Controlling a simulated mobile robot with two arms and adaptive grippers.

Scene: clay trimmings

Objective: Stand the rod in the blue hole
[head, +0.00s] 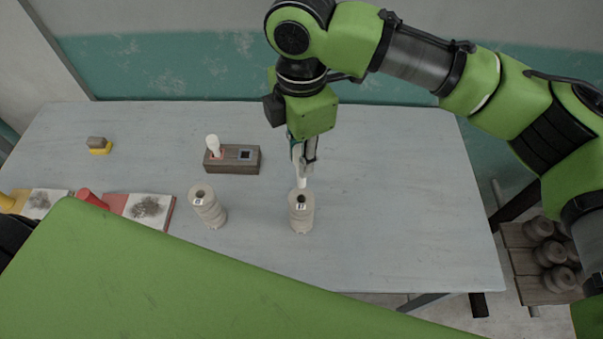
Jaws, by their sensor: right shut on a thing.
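My right gripper (304,158) points down over the table and is shut on a white, rod-like piece (302,176). The piece's lower end is just above or at the top of a ribbed grey clay cylinder (301,216); I cannot tell whether it touches. A brown block (234,168) lies left of the gripper. A white rod (212,143) with a rounded top stands in its left, red-marked hole. The block's right hole (245,154) looks dark with a grey-blue rim and is empty. My left gripper is not in view.
A second clay cylinder (208,209) stands left of the first. A red-edged board with trimmings (132,214) and a yellow-and-brown piece (98,146) are at the left. The table's right side (410,190) is clear. My green arm link covers the front left.

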